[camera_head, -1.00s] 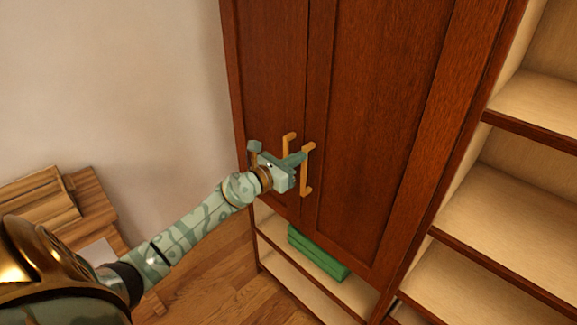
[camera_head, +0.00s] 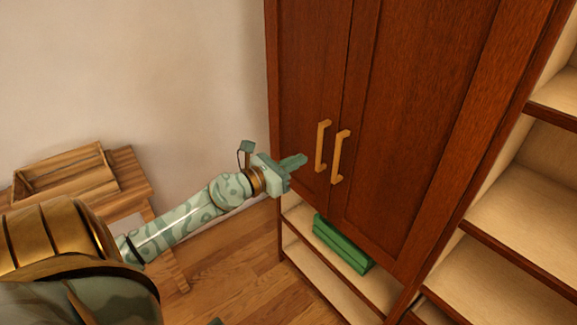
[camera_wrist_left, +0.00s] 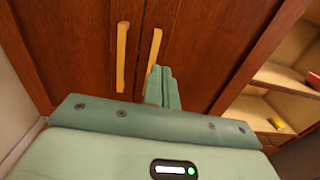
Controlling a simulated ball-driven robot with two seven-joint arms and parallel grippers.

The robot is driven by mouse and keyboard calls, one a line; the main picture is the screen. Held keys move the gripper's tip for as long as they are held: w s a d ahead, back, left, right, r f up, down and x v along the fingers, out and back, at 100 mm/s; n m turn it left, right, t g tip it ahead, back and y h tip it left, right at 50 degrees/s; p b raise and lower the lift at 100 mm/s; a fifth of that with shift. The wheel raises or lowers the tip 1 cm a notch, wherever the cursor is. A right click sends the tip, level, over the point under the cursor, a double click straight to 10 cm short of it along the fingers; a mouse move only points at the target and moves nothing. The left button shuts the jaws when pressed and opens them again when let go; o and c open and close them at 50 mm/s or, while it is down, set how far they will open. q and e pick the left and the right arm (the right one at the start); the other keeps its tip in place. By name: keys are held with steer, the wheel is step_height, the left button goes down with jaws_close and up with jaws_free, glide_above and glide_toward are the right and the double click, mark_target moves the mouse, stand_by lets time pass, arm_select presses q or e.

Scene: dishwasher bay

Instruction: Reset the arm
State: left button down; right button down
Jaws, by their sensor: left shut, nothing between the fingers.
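My left gripper (camera_head: 298,161) is shut and empty, in front of the dark brown cabinet (camera_head: 410,120) in the head view. Its fingertips point toward the cabinet's two doors, to the left of the yellow handles. The left handle (camera_head: 322,146) and the right handle (camera_head: 340,157) stand upright side by side, and both doors look shut. In the left wrist view the shut fingers (camera_wrist_left: 162,85) appear just below the right handle (camera_wrist_left: 154,50), with the left handle (camera_wrist_left: 122,56) beside it. My right gripper does not show.
Open pale shelving (camera_head: 510,215) stands at the right. A wooden crate (camera_head: 65,175) sits on a wooden table (camera_head: 130,172) at the left. Wood floor (camera_head: 245,270) shows below my arm.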

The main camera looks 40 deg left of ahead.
arm_select(q)
steer(key=shift+s+a, duration=0.15)
steer(key=shift+s, duration=0.8)
